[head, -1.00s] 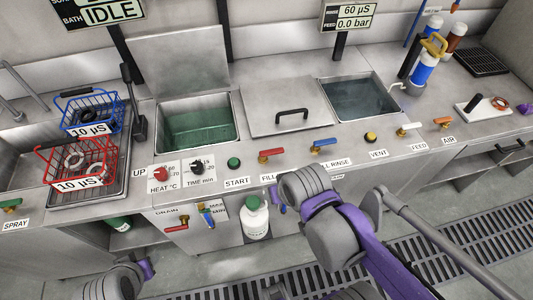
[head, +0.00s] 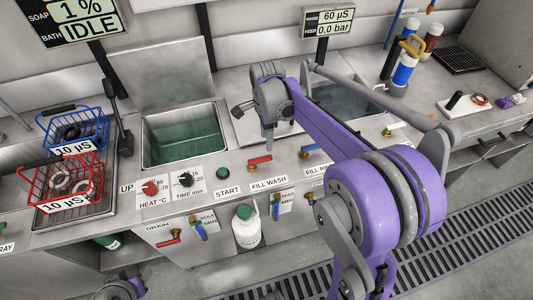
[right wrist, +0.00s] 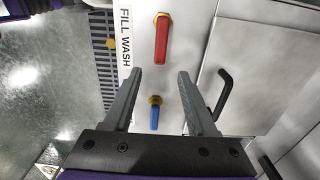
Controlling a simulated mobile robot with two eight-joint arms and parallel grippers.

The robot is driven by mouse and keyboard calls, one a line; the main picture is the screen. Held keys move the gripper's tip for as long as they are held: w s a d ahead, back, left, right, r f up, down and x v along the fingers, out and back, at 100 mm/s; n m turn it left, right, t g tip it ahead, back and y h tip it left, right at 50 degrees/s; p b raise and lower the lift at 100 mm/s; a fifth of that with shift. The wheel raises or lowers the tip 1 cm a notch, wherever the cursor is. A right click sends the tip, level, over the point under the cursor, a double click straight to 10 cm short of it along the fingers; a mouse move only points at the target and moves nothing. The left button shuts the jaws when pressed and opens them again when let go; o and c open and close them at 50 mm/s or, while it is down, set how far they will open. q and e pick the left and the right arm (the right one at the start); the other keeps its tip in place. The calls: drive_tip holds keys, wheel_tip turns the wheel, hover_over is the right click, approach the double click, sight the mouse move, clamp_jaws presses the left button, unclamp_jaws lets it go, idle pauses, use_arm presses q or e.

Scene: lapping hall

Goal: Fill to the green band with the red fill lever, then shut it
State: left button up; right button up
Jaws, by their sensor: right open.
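The red fill lever (head: 258,160) sits on the front panel above the FILL WASH label (head: 268,184). In the right wrist view the red lever (right wrist: 162,40) lies beyond my fingertips, beside its label. A blue lever (right wrist: 155,113) appears between the fingers there, with nothing gripped. My right gripper (head: 254,120) is open and empty, above and behind the red lever in the head view. The wash tank (head: 152,158) holds greenish liquid (head: 188,138). I cannot make out a green band clearly.
A closed lid with a black handle (right wrist: 224,94) lies beside the levers. Red (head: 40,185) and blue (head: 100,125) baskets stand left. A START button (head: 222,173) and knobs line the panel. A white bottle (head: 246,230) stands below. The display (head: 75,15) reads IDLE.

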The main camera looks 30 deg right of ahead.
sight(267, 157)
wheel_tip(267, 157, down, 9)
drive_tip(key=shift+r, duration=0.15)
clamp_jaws()
idle(0.4)
idle(1.1)
